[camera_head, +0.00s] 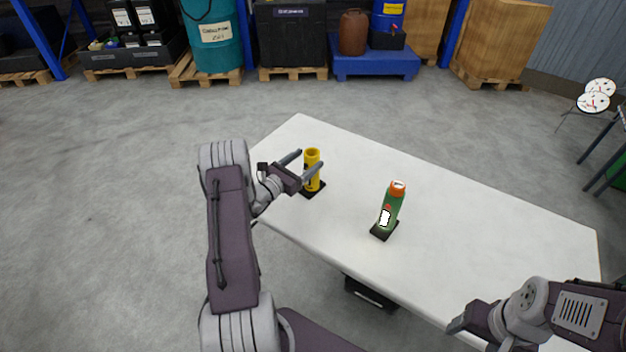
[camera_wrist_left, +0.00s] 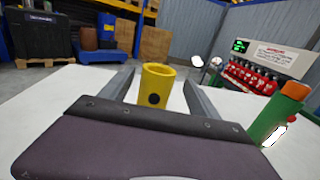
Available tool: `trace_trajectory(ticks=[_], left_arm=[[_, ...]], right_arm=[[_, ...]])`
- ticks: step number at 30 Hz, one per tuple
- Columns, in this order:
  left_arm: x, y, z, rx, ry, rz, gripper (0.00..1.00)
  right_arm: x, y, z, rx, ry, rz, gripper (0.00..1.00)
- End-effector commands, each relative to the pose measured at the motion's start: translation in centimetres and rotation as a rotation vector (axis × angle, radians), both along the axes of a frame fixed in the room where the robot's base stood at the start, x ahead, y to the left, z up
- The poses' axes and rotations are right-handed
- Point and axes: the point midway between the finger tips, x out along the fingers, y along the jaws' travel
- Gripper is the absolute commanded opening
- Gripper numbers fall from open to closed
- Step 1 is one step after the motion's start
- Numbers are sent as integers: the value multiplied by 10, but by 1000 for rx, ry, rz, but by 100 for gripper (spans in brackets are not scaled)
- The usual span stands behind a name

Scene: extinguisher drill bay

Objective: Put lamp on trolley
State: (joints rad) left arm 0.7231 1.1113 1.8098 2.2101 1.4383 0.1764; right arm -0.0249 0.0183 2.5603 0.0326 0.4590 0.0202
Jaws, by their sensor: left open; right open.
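A yellow cylinder (camera_head: 312,172) with an open top stands upright on a small black base at the left part of the white table (camera_head: 480,205). It may be the lamp; I cannot tell for sure. My left gripper (camera_head: 305,162) is open, with its fingers on either side of the cylinder. The left wrist view shows the yellow cylinder (camera_wrist_left: 157,85) between the two fingers, its lower part hidden by the gripper body. My right gripper (camera_head: 472,330) is open and empty at the lower right, near the table's front edge. I cannot clearly identify a trolley.
A green bottle (camera_head: 390,212) with an orange cap stands on a black base mid-table. The table's right half is clear. Behind, across open floor, are a teal drum (camera_head: 213,35), a blue platform (camera_head: 375,66) and pallets. Red extinguishers (camera_wrist_left: 250,77) show in the left wrist view.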

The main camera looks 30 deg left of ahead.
Motion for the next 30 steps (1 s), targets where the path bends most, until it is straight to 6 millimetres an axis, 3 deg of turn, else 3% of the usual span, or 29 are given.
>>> trace_trajectory(ticks=[6, 15, 22, 23, 30], left_arm=[[12, -2, 1, 0, 0, -2, 71], [58, -8, 5, 1, 1, -3, 71], [60, -8, 5, 0, 0, -2, 71], [60, -8, 5, 0, 0, -2, 65], [60, -8, 5, 0, 0, -2, 0]], right_arm=[[0, 0, 1, 0, 0, 0, 67], [0, 0, 6, 0, 0, 0, 67], [0, 0, 5, 0, 0, 0, 67], [0, 0, 5, 0, 0, 0, 67], [0, 0, 5, 0, 0, 0, 67]])
